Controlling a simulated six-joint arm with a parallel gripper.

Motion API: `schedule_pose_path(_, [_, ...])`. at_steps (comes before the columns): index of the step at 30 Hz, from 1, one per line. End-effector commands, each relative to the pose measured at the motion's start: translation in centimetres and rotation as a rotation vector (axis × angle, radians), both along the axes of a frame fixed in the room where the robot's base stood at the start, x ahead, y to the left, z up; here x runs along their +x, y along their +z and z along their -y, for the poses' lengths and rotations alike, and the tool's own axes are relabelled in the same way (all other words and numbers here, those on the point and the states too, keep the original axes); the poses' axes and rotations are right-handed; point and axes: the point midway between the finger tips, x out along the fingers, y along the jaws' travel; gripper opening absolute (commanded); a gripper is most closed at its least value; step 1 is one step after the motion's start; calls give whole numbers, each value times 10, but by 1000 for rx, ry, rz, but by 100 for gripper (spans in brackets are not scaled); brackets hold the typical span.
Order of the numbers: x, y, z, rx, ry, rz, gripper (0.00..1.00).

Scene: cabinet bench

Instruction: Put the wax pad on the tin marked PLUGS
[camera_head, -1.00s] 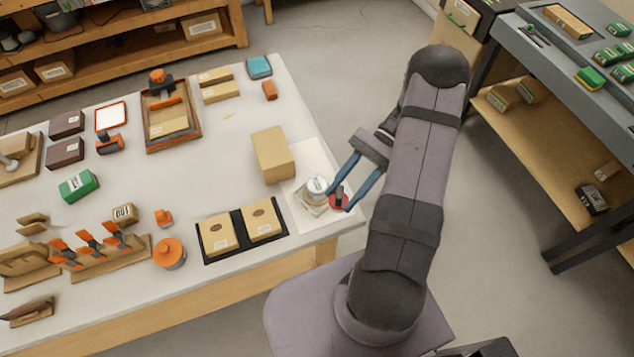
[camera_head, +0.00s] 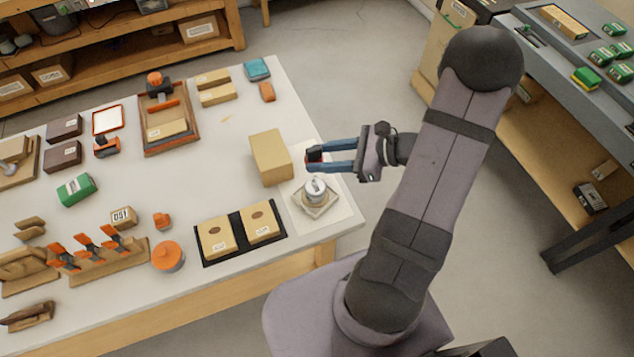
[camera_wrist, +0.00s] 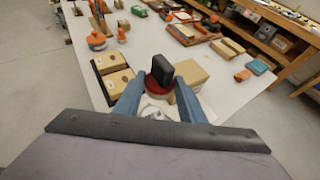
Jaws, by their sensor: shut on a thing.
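My gripper (camera_head: 318,154) is shut on a dark block with a round red base, which I take to be the wax pad (camera_wrist: 161,72). In the wrist view it sits between my two blue fingers. It is held in the air near the large tan box. Two tan boxes or tins, (camera_head: 215,237) and (camera_head: 258,220), each with a brown oval and a white label, lie on a black mat (camera_head: 206,261). Their labels are too small to read, so I cannot tell which says PLUGS. They are left of and nearer than my gripper.
A white-lidded round can (camera_head: 315,187) stands on a small square base on a pale sheet (camera_head: 336,225). A large tan box (camera_head: 271,158) stands beside my gripper. An orange-topped pot (camera_head: 168,256) and a numbered block (camera_head: 123,217) stand left of the mat.

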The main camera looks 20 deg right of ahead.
Motion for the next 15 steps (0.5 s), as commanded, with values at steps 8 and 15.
schedule_pose_path(8, [0, -30, -1, 4, 2, -2, 14])
schedule_pose_path(15, [0, -53, 0, 1, 3, -1, 14])
